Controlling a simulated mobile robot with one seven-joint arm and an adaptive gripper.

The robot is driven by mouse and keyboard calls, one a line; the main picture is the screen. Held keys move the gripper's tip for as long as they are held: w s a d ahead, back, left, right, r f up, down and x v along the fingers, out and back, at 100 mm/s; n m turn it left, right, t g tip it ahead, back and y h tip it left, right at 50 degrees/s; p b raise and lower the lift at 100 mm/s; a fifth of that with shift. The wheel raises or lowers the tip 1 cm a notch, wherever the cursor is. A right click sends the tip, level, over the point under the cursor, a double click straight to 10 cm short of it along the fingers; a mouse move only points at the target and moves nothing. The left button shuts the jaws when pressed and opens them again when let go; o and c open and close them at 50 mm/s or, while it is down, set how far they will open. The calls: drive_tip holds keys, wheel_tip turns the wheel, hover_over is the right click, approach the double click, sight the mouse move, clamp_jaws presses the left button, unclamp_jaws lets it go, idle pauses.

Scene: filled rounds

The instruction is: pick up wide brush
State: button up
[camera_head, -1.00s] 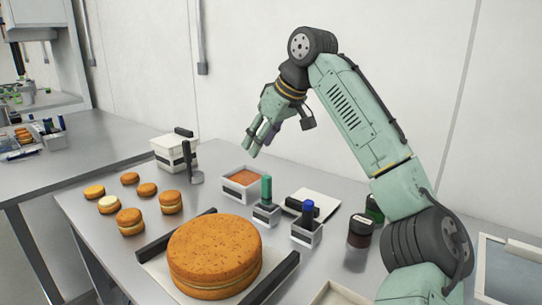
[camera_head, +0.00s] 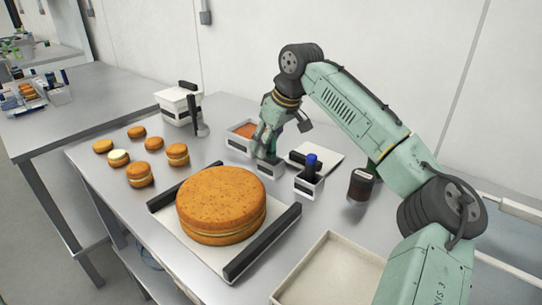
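Two upright handled tools stand in small grey-white holders near the middle of the table. One has a blue handle (camera_head: 311,165) and stands in the right holder (camera_head: 308,186). The other, seen earlier with a green handle, is now mostly hidden behind my gripper; its holder (camera_head: 270,169) still shows. I cannot tell from the handles which is the wide brush. My gripper (camera_head: 266,150) points down at the left holder, with its fingers right at the green-handled tool. Whether the fingers are closed on it is not clear.
A large layered cake (camera_head: 221,203) lies on a board with dark bars in front. A box with orange filling (camera_head: 240,139) is close behind my gripper. A white board (camera_head: 316,155), a dark jar (camera_head: 361,183) and a tray (camera_head: 331,275) are to the right. Small cakes (camera_head: 139,174) are left.

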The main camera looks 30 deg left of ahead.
drive_tip(key=shift+a+f, duration=0.1)
drive_tip(key=shift+f, duration=0.15)
drive_tip(key=shift+c, duration=0.6)
clamp_jaws()
